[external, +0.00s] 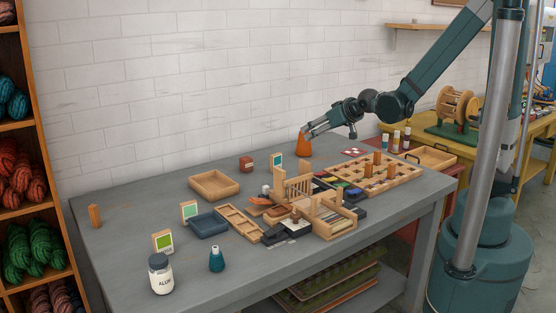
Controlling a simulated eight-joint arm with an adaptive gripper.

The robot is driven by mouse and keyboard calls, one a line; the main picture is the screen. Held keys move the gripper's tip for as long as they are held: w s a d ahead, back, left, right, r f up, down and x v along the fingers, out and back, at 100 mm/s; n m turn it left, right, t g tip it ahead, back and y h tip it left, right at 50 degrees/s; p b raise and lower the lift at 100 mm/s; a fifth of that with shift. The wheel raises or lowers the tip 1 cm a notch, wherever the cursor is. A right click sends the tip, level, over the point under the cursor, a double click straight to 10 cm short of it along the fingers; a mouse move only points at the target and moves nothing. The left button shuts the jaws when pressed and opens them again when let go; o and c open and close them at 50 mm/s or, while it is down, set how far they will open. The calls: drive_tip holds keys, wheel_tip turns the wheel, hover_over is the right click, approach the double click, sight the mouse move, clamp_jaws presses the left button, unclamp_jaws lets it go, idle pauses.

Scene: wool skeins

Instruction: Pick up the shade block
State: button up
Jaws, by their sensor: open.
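No thing is clearly marked as the shade block, and I cannot tell which block it is. A small upright orange-brown block (95,216) stands alone at the table's left end. Similar upright brown blocks (377,159) stand on the compartmented wooden tray (408,176) at the right. Small dark and coloured pieces (325,175) lie beside that tray's left edge. My gripper (307,131) is open, reaching in from the right above the back of the table.
Wooden racks (330,218) crowd the middle. An empty wooden tray (214,185), a blue tray (209,226), a white jar (161,276), a teal bottle (216,260) and small display cards (163,242) stand left and front. The table's left part is mostly clear.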

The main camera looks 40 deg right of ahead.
drive_tip(key=t+y, duration=0.1)
drive_tip(key=t, duration=0.1)
approach(278, 155)
drive_tip(key=w, duration=0.3)
drive_tip(key=shift+a+f+n, duration=0.15)
drive_tip(key=shift+f+n, duration=0.25)
drive_tip(key=shift+f, duration=0.2)
drive_tip(key=shift+b+x, duration=0.3)
drive_tip(key=shift+x, duration=0.95)
drive_tip(key=shift+w, duration=0.1)
